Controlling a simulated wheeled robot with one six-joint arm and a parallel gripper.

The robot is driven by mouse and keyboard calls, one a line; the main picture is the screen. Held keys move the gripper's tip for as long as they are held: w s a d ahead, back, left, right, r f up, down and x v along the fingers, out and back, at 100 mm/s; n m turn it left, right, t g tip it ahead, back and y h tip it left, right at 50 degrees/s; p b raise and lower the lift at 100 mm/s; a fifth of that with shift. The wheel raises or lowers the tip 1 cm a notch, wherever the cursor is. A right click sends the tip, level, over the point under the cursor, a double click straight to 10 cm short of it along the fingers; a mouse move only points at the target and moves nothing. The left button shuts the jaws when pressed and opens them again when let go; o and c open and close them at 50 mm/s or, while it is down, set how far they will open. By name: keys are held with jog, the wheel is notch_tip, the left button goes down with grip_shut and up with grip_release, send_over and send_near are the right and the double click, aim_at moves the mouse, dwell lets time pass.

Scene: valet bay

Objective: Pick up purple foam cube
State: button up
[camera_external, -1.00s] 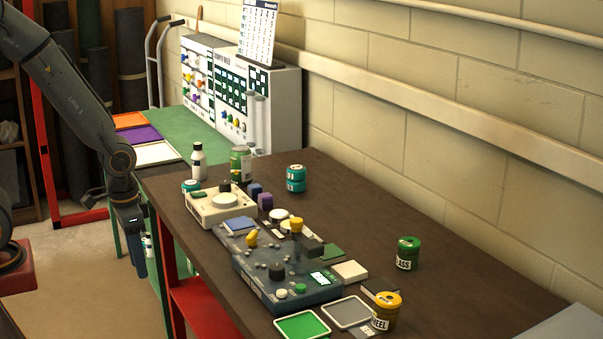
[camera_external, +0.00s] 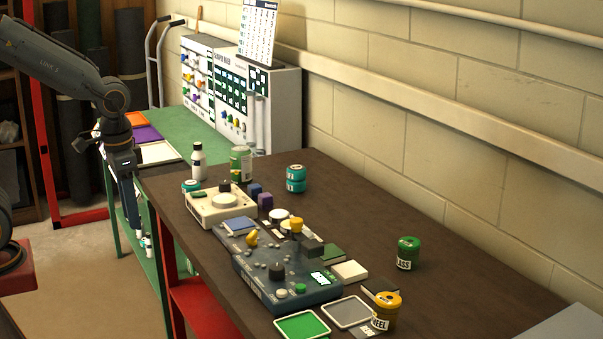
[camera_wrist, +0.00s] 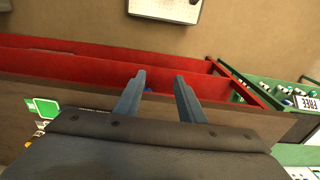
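The purple foam cube (camera_external: 265,201) sits on the brown table (camera_external: 375,215) beside a dark blue cube (camera_external: 255,190), just right of the cream dial box (camera_external: 221,207). My gripper (camera_external: 139,232) points downward off the table's left edge, well to the left of the cube. In the wrist view my gripper (camera_wrist: 160,80) is open and its two fingers are apart with nothing held between them. The purple cube cannot be made out in the wrist view.
A white bottle (camera_external: 198,162), a green can (camera_external: 240,163) and teal jars (camera_external: 296,178) stand near the cubes. A dark control box (camera_external: 285,275) lies in front. The red shelf (camera_wrist: 75,65) is below my fingers. The table's right middle is clear.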

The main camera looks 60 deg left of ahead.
jog(key=w+a+r+n+y, duration=0.1)
jog(key=w+a+r+n, duration=0.2)
jog(key=w, duration=0.8)
jog(key=w+a+n+y, duration=0.1)
jog(key=w+a+n, duration=0.3)
jog(key=w, duration=0.6)
jog(key=n+y+b, duration=0.2)
jog(key=n, duration=0.8)
send_near(265, 195)
jog(key=shift+n+g+y, duration=0.3)
jog(key=shift+n, duration=0.2)
jog(key=p+x, duration=0.1)
jog(key=x, duration=0.2)
jog(key=p+x, duration=0.1)
jog(key=x, duration=0.2)
jog(key=p+x, duration=0.1)
jog(key=x, duration=0.2)
jog(key=shift+w+d, duration=0.15)
jog(key=shift+w, duration=0.15)
jog(key=shift+f, duration=0.6)
jog(key=c, duration=0.8)
